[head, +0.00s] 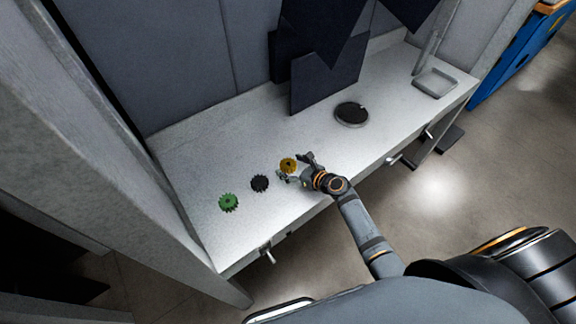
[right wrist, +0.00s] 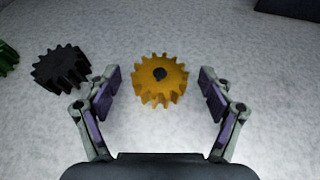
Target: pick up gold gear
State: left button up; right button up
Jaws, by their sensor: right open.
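The gold gear (head: 288,164) lies on the pale grey worktop, right of a black gear in the head view. In the right wrist view the gold gear (right wrist: 160,80) has a dark centre and lies between and slightly beyond my right gripper's two fingers. My right gripper (head: 294,167) is open around the near side of the gold gear, and its fingers (right wrist: 160,92) stand apart from the gear on both sides. My left gripper is not in view.
A black gear (head: 260,183) and a green gear (head: 229,202) lie left of the gold one. A dark round disc (head: 351,113) and a grey tray (head: 435,83) are further right on the worktop (head: 200,150). Dark angular panels (head: 325,85) stand at the back.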

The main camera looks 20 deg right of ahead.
aim_at(291, 166)
jog(key=shift+s, duration=0.15)
jog(key=c, duration=0.4)
grip_shut()
jog(key=shift+r, duration=0.15)
jog(key=shift+r, duration=0.3)
notch_tip(291, 166, up, 2)
jog(key=shift+r+p, duration=0.15)
jog(key=shift+p, duration=0.6)
jog(key=s+d+r, duration=0.8)
jog(key=d+r, duration=0.2)
jog(key=d, duration=0.1)
jog(key=shift+d, duration=0.15)
